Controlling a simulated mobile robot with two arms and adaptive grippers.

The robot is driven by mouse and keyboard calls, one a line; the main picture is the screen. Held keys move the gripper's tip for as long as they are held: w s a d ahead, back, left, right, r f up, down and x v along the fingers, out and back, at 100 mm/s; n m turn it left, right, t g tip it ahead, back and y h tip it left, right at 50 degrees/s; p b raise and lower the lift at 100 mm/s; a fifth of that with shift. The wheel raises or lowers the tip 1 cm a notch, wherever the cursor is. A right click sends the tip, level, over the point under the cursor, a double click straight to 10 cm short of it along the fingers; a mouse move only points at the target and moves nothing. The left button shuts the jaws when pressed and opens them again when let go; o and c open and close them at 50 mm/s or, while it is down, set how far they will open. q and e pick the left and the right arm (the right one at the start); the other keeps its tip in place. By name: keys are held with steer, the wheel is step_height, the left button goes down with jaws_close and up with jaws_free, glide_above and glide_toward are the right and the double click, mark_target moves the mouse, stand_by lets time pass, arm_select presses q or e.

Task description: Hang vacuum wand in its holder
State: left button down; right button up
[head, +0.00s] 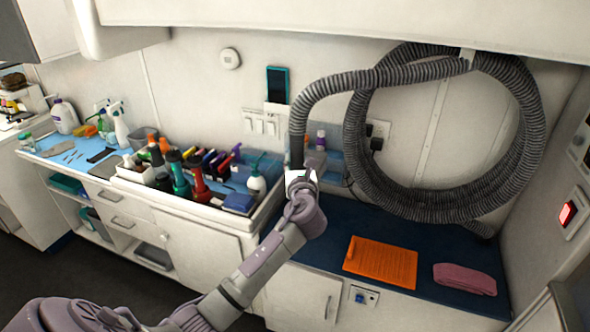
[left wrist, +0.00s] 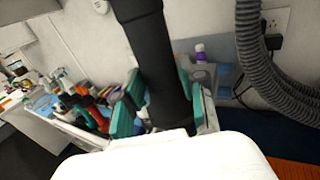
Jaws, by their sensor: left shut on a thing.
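My left gripper (head: 300,178) is in front of the back wall, at the middle of the head view. In the left wrist view its teal-padded fingers (left wrist: 163,100) are shut around the black vacuum wand (left wrist: 140,25). The wand runs up between the fingers, and its lower end is hidden by my white gripper body. In the head view the wand (head: 297,153) shows as a short dark piece above the gripper, below the grey ribbed hose (head: 345,85). I cannot make out the wand's holder for certain in either view. My right gripper is not in view.
The hose hangs in large coils from a wall hook (head: 467,56). A tray (head: 160,190) of bottles and tools stands left of my gripper. An orange mat (head: 381,262) and a pink folded towel (head: 464,279) lie on the dark blue counter (head: 345,220), which is otherwise mostly clear.

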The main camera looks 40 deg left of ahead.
mark_target(303, 161)
arm_select(q)
steer(key=shift+w+a+f+b, duration=0.15)
steer(key=shift+w+b, duration=0.35)
steer(key=shift+w, duration=0.05)
steer(key=shift+w+a+f+b, duration=0.1)
steer(key=shift+w+b, duration=0.35)
steer(key=shift+w, duration=0.1)
steer(key=shift+w+a+f+b, duration=0.15)
steer(key=shift+w+b, duration=0.35)
steer(key=shift+w, duration=0.05)
steer(key=shift+w+r, duration=0.2)
steer(key=shift+w, duration=0.15)
steer(key=w+a+b, duration=0.1)
steer(key=w, duration=0.5)
steer(key=shift+a+b, duration=0.3)
steer(key=shift+b, duration=0.05)
steer(key=shift+w, duration=0.1)
steer(key=shift+p, duration=0.3)
steer(key=shift+s, duration=0.25)
